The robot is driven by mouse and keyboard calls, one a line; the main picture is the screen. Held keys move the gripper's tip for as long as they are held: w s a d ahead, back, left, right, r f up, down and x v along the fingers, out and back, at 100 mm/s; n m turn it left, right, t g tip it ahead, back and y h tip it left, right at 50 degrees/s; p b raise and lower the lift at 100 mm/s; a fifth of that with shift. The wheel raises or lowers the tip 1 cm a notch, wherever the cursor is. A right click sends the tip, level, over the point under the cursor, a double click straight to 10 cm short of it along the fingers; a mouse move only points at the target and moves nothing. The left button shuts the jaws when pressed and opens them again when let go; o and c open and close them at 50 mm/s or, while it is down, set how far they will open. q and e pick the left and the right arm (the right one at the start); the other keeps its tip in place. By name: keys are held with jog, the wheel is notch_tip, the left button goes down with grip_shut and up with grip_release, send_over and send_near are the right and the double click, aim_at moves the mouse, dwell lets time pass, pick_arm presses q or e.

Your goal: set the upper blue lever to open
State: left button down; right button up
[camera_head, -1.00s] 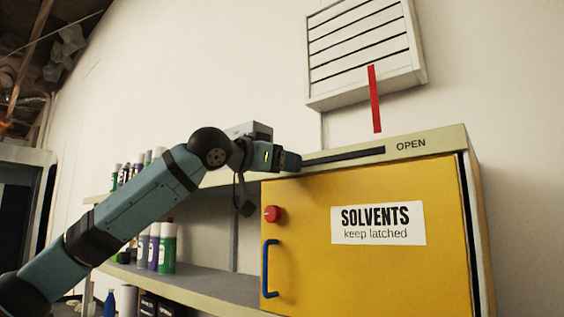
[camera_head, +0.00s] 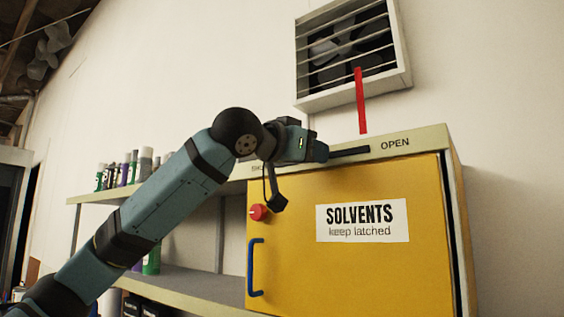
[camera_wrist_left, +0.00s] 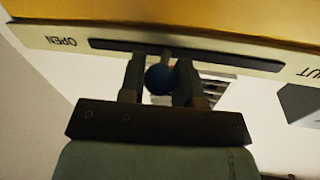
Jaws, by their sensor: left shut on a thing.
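The upper blue lever shows in the left wrist view as a round blue knob (camera_wrist_left: 160,79) between my two fingers. My left gripper (camera_wrist_left: 160,82) is shut on it. In the head view my left gripper (camera_head: 324,152) is at the slot (camera_head: 350,151) in the cabinet's top strip and hides the knob. The strip reads OPEN (camera_head: 395,143) at its right end, with a partly covered label at the left. In the wrist view the knob is partway along the slot, with slot left on both sides. My right gripper is not in view.
The yellow solvents cabinet (camera_head: 400,275) has a blue handle (camera_head: 252,268) and a red knob (camera_head: 258,212) below my arm. A wall vent (camera_head: 402,88) with open slats and a red strip (camera_head: 361,105) is above. Shelves with bottles (camera_head: 145,165) stand left.

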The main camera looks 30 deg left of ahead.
pick_arm(q)
jog(key=d, duration=0.8)
jog(key=shift+s+f, duration=0.1)
jog(key=shift+s, duration=0.2)
jog(key=shift+a, duration=0.1)
jog(key=c, duration=1.1)
grip_release()
jog(key=shift+o, duration=1.4)
jog(key=shift+d, duration=0.2)
jog(key=shift+s+a, duration=0.15)
jog(key=shift+s, duration=0.05)
jog(key=b+v, duration=0.3)
jog(key=v, duration=1)
jog(key=shift+s, duration=0.2)
